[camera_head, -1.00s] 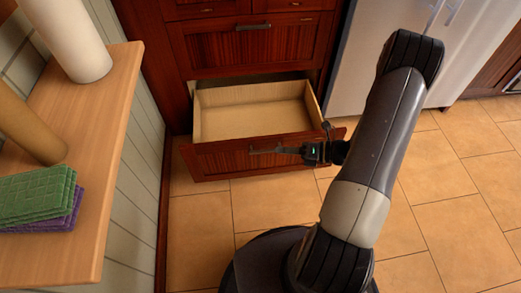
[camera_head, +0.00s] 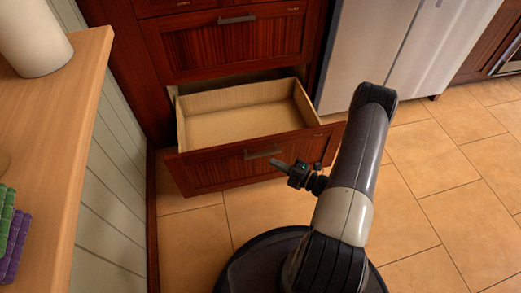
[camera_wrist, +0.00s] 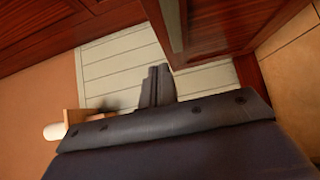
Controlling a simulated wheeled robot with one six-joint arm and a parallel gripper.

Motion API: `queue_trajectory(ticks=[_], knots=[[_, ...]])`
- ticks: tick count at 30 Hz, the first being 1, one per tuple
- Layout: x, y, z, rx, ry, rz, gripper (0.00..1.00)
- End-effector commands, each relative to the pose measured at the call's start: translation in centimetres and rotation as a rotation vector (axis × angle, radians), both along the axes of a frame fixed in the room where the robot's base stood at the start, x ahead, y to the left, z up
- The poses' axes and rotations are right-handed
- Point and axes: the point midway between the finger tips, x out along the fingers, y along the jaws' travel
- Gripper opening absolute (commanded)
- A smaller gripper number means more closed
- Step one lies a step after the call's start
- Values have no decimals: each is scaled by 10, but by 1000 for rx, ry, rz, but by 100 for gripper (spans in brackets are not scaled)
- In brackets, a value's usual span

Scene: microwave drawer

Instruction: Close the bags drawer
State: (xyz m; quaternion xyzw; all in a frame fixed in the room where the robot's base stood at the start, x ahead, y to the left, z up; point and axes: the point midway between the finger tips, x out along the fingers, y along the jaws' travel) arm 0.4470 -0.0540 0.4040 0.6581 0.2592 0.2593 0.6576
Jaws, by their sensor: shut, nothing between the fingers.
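The open drawer (camera_head: 232,170) is the lowest one of the dark red-brown cabinet. It is pulled far out and its light wooden inside looks empty. A grey bar handle (camera_head: 262,154) is on its front. My gripper (camera_head: 278,163) is shut and empty, in front of the drawer front just below the handle. Whether it touches the front cannot be told. In the wrist view my shut fingers (camera_wrist: 158,84) point towards pale wall boards, with a red-brown wooden panel close to their right. No label shows on the drawer.
A closed drawer (camera_head: 235,45) is above the open one. A steel fridge (camera_head: 385,60) stands to the right. A wooden counter (camera_head: 55,120) with a white roll (camera_head: 32,38) and green and purple cloths (camera_head: 10,245) is at left. Tiled floor (camera_head: 430,190) is free at right.

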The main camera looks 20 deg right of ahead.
Motion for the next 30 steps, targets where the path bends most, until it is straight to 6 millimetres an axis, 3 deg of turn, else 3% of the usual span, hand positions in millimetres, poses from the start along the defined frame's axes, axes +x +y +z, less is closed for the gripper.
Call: queue_trajectory(ticks=[10, 18, 30], knots=[[41, 39, -1, -1, -1, 5, 0], [75, 37, -1, -2, -2, 1, 0], [80, 37, 0, -1, 0, 0, 0]])
